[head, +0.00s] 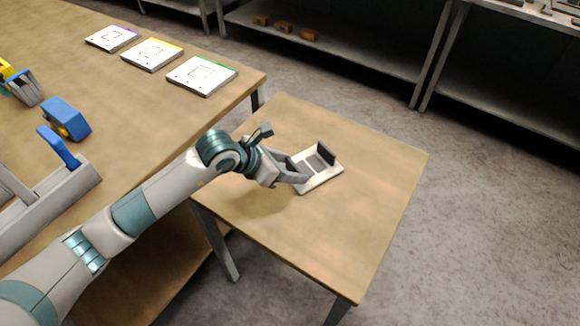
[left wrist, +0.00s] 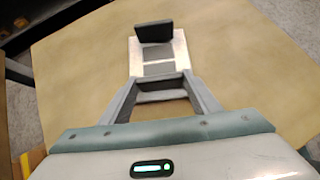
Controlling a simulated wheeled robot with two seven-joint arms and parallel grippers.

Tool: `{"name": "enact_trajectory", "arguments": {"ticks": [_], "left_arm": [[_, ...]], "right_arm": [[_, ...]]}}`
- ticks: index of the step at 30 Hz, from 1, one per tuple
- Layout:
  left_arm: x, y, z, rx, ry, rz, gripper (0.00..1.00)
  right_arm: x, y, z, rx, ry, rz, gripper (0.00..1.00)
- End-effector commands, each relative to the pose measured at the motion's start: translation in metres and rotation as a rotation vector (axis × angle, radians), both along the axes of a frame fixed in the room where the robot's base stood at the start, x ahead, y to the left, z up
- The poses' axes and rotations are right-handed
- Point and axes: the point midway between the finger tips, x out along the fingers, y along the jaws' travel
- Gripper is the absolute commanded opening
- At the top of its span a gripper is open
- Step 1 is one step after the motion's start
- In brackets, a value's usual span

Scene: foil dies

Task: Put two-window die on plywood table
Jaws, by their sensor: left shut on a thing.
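The two-window die (head: 322,179) is a white plate with two grey rectangular windows and a dark upright block at its far end. It is over the small plywood table (head: 370,225), near the middle of its top; I cannot tell whether it touches the surface. My left gripper (head: 302,177) reaches in from the left and is shut on the near edge of the die. In the left wrist view the die (left wrist: 181,60) extends forward from the gripper (left wrist: 163,78), with the plywood (left wrist: 80,70) all round it. My right gripper is not in view.
A longer wooden table (head: 150,100) stands at the left. It holds three white plates with purple, yellow and green edges (head: 202,75), a blue tool (head: 66,118) and a grey tray (head: 50,205). Metal shelves (head: 340,55) stand behind. The small table's right and front areas are bare.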

Motion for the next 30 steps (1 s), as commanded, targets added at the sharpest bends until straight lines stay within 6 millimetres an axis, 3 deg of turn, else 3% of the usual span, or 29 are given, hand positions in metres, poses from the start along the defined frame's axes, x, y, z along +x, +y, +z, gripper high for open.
{"name": "enact_trajectory", "arguments": {"ticks": [8,9,11,12,26,30], "left_arm": [[0.000,0.000,-0.001,-0.002,-0.002,-0.001,0.21],[0.000,0.000,-0.002,0.000,0.000,0.000,0.58],[0.000,0.000,-0.002,0.000,0.000,0.000,0.73],[0.000,0.000,-0.002,0.000,0.000,0.000,0.75],[0.000,0.000,0.001,0.000,0.000,0.000,0.75],[-0.005,0.008,0.008,-0.001,-0.002,0.000,0.75]], "right_arm": [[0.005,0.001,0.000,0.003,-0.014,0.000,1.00],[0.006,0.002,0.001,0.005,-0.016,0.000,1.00],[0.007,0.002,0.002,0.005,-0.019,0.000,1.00],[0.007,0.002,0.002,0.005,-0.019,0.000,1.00],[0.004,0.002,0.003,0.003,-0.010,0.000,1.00],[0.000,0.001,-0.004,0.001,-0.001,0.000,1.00]]}}
